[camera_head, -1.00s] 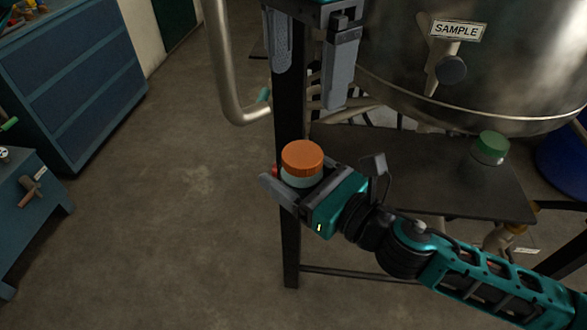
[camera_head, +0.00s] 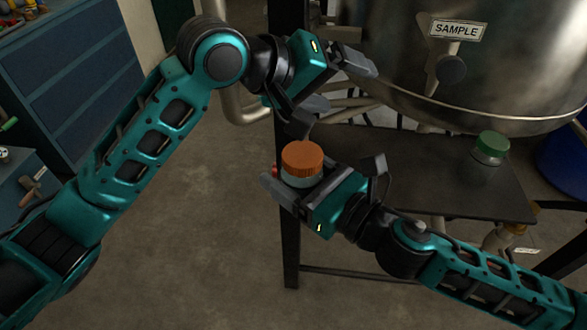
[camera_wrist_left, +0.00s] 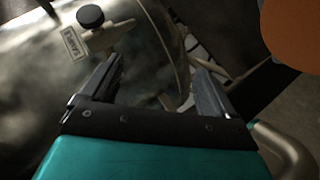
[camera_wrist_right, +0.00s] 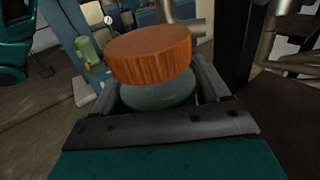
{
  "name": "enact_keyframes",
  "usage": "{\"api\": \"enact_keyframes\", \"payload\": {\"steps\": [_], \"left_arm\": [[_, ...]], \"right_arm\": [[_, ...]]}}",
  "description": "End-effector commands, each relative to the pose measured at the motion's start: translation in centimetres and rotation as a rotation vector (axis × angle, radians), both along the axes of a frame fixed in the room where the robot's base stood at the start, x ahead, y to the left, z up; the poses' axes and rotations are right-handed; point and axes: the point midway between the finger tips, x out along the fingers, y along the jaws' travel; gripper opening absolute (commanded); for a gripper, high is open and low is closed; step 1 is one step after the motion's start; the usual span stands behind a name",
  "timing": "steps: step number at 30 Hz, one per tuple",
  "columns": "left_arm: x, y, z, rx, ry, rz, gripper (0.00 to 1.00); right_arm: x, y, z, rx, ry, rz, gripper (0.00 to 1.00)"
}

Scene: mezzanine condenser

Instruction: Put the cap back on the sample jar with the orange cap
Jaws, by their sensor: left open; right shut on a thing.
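The sample jar (camera_head: 301,181) is pale and upright between the fingers of my right gripper (camera_head: 299,188), which is shut on its body. The orange cap (camera_head: 302,157) sits on top of the jar. In the right wrist view the cap (camera_wrist_right: 150,55) covers the jar's mouth and looks slightly tilted; I cannot tell whether it is tight. My left gripper (camera_head: 335,88) is open and empty, above and slightly right of the cap, not touching it. In the left wrist view the cap (camera_wrist_left: 294,32) shows at the upper right edge, outside the fingers.
A steel vessel (camera_head: 480,75) with a SAMPLE sign (camera_head: 456,30) and valve stands behind at the right. A green-capped jar (camera_head: 489,149) stands on the dark shelf (camera_head: 440,165). A dark frame post (camera_head: 291,250) is close to my right gripper. Blue drawers (camera_head: 75,75) stand far left.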

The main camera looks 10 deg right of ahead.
Motion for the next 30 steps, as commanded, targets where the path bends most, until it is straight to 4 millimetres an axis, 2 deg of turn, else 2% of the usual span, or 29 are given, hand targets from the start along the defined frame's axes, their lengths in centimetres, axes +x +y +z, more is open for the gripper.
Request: {"api": "enact_keyframes", "payload": {"steps": [3, 8, 11, 16, 23, 26, 30], "left_arm": [[1.5, 2.0, -1.1, -0.137, 0.036, 0.147, 0.88], [3.1, 5.4, -3.1, -0.271, 0.039, 0.324, 0.88], [3.6, 7.8, -5.2, -0.306, 0.014, 0.412, 0.88], [3.4, 11.8, -10.1, -0.258, -0.075, 0.514, 0.88], [0.8, 17.0, -18.3, -0.035, -0.232, 0.567, 0.88], [-1.2, 19.3, -21.8, 0.092, -0.295, 0.566, 0.88], [-4.9, 22.6, -26.5, 0.29, -0.372, 0.537, 0.88]], "right_arm": [[0.0, 0.0, 0.1, 0.001, -0.001, 0.0, 0.0], [0.0, 0.0, 0.1, 0.001, -0.001, 0.0, 0.0], [0.0, 0.0, 0.1, 0.001, -0.001, 0.0, 0.0], [0.0, 0.0, 0.1, 0.001, -0.001, 0.0, 0.0], [0.0, 0.0, 0.1, 0.001, -0.001, 0.0, 0.0], [0.0, 0.0, 0.1, 0.001, -0.001, 0.0, 0.0], [0.0, 0.0, 0.1, 0.001, -0.001, 0.0, 0.0]]}}
